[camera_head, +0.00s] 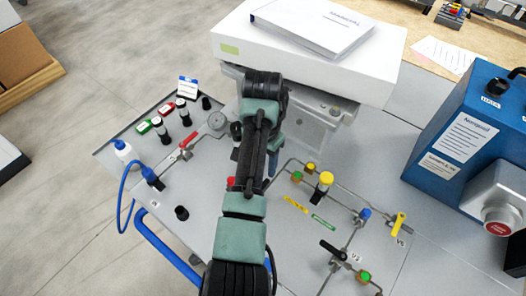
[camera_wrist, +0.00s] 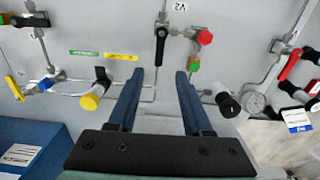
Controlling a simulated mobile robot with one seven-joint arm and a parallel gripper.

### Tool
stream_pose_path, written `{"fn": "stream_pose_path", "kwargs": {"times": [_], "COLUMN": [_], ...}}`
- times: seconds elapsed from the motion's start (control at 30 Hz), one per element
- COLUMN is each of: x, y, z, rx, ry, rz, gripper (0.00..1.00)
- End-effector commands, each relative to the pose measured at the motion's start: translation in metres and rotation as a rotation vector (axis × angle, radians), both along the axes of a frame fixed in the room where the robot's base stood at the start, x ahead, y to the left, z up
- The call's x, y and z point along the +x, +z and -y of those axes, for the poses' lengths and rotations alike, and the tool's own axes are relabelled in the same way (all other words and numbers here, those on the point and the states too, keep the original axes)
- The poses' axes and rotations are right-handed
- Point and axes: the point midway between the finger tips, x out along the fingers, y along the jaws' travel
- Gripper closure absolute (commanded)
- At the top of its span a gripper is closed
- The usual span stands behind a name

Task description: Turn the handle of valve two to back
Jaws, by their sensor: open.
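Valve two's black handle (camera_wrist: 161,45) shows in the wrist view at the top middle, just below the V2 label (camera_wrist: 180,6). It hangs nearly straight down in that picture. My gripper (camera_wrist: 160,72) is open and empty, its two blue fingers reaching towards the handle. The handle's lower end lines up with the gap between the fingertips; I cannot tell how far it is from them. In the head view my arm covers valve two and most of my gripper.
Beside valve two is a red knob (camera_wrist: 204,37). A black-capped cylinder (camera_wrist: 226,103) and a gauge (camera_wrist: 254,102) stand to the right, a yellow-capped one (camera_wrist: 92,99) to the left. A black V3 handle (camera_head: 333,250) and a blue box (camera_head: 465,135) are at the right.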

Motion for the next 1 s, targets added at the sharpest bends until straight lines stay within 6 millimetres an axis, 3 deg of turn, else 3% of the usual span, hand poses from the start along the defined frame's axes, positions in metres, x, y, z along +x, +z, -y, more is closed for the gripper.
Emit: {"fn": "stream_pose_path", "kwargs": {"times": [0.1,0.3,0.87,1.0], "x": [0.001,0.000,0.000,0.011], "y": [0.022,0.042,0.044,0.053], "z": [0.000,0.000,0.000,0.005], "rx": [0.000,-0.001,0.000,-0.009], "ry": [-0.001,-0.001,-0.001,0.008], "rz": [0.003,0.001,0.000,0.068], "gripper": [0.50,0.50,0.50,0.50]}}
